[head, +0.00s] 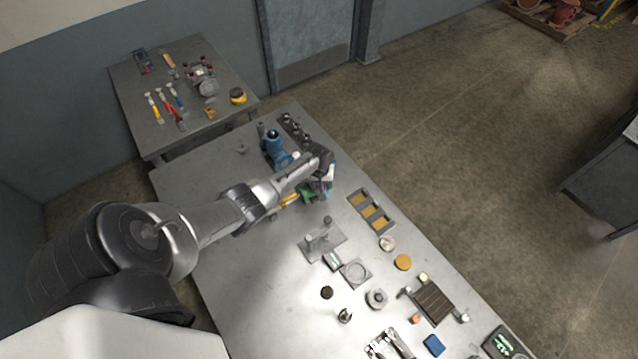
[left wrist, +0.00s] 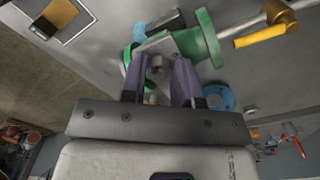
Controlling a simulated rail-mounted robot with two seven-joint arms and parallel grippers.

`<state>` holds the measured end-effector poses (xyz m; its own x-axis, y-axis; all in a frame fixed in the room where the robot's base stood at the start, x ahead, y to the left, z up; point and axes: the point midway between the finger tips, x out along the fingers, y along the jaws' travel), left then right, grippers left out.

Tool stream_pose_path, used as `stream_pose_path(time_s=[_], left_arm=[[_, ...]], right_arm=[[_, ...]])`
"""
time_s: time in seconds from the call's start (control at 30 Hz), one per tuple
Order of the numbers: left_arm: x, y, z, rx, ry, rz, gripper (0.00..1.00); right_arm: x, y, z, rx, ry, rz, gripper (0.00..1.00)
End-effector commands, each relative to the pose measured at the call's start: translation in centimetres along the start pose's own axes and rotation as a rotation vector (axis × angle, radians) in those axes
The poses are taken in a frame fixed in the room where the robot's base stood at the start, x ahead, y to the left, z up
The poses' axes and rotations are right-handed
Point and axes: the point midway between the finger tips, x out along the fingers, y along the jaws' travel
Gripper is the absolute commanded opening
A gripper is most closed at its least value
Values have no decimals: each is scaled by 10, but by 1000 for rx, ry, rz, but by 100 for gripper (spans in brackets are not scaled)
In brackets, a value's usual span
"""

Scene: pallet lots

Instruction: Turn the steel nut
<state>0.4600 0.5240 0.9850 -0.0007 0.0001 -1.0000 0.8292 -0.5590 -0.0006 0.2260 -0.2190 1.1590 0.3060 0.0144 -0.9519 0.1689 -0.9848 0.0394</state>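A green valve body (left wrist: 200,40) with a round flange and a yellow lever (left wrist: 260,38) fills the top of the left wrist view. In the head view the valve (head: 308,196) is mostly hidden by my left gripper, and its yellow lever (head: 289,200) sticks out to the left. My left gripper (left wrist: 157,68) has its two purple-grey fingers spread apart, close to the valve. A small steel piece (left wrist: 157,61), possibly the steel nut, shows in the gap between the fingers. I cannot tell whether the fingers touch it. My right gripper is not in view.
A blue vise-like tool (head: 273,147) stands just behind my left gripper. A tray with yellow-brown pockets (head: 371,211) lies to its right. Several small parts and a grey fixture plate (head: 322,242) lie nearer on the bench. A second table (head: 188,80) stands at the back left.

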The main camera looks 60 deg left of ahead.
Motion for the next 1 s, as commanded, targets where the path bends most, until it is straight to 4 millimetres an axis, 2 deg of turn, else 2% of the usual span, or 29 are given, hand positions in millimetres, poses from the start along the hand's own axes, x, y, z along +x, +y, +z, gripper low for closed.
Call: stream_pose_path(time_s=[0.03, 0.13, 0.47, 0.67, 1.0], left_arm=[[0, 0, 0, 0, 0, 0, 33], [0, 0, 0, 0, 0, 0, 43], [-5, 0, 0, 0, 1, 1, 44], [-32, 0, -1, 1, 4, 1, 44], [-96, 0, -1, 1, 4, 2, 44]], right_arm=[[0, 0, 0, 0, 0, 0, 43], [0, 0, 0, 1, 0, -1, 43], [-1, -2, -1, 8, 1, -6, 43], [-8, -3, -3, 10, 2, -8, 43], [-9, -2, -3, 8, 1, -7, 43]])
